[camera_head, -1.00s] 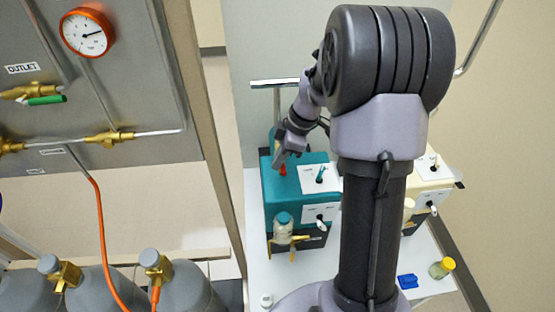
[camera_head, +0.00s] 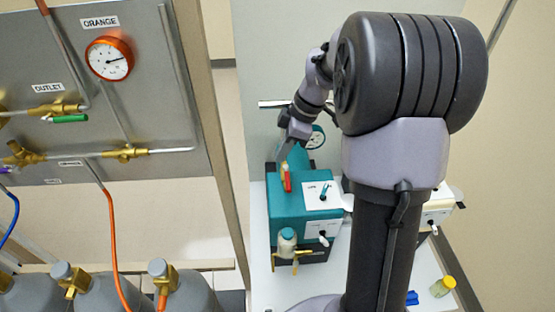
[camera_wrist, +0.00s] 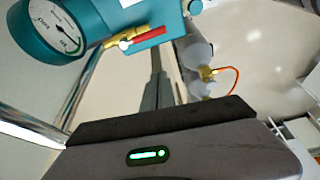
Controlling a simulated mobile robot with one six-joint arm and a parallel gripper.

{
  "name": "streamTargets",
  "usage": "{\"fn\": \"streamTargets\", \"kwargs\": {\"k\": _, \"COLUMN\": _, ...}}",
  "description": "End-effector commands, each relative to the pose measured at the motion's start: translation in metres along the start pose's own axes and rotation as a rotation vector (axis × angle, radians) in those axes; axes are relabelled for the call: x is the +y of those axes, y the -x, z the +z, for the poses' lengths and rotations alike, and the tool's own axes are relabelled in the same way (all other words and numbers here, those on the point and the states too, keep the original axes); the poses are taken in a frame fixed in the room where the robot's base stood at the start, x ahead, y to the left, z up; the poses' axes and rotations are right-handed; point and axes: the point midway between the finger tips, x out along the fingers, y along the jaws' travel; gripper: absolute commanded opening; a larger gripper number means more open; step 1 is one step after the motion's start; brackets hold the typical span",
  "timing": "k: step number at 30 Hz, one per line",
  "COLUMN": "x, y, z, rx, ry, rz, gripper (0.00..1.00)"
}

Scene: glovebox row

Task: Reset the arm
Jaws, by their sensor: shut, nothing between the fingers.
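My gripper (camera_head: 281,158) is shut and empty. In the head view it hangs just above a red-handled brass valve (camera_head: 287,182) on top of a teal unit (camera_head: 285,210). A small gap seems to lie between the fingertips and the valve. In the wrist view the closed fingers of my gripper (camera_wrist: 156,60) point away from the camera. There the red valve handle (camera_wrist: 149,36) and a white-faced gauge (camera_wrist: 55,30) on the teal unit show at the upper left. My large arm joint and column hide part of the bench in the head view.
A grey gas panel (camera_head: 160,90) with an orange-rimmed gauge (camera_head: 109,57) stands on the left. Several grey cylinders (camera_head: 105,292) stand below it. A pale unit (camera_head: 437,208) is partly behind my arm.

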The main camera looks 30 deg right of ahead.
Motion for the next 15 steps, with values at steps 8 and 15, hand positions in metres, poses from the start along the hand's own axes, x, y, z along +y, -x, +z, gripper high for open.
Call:
{"fn": "streamTargets", "kwargs": {"k": 8, "x": 0.0, "y": 0.001, "z": 0.001, "rx": 0.0, "ry": 0.0, "rz": -0.001, "gripper": 0.0}}
{"fn": "streamTargets", "kwargs": {"k": 15, "x": -0.016, "y": 0.01, "z": -0.014, "rx": -0.009, "ry": -0.074, "rz": 0.022, "gripper": 0.0}}
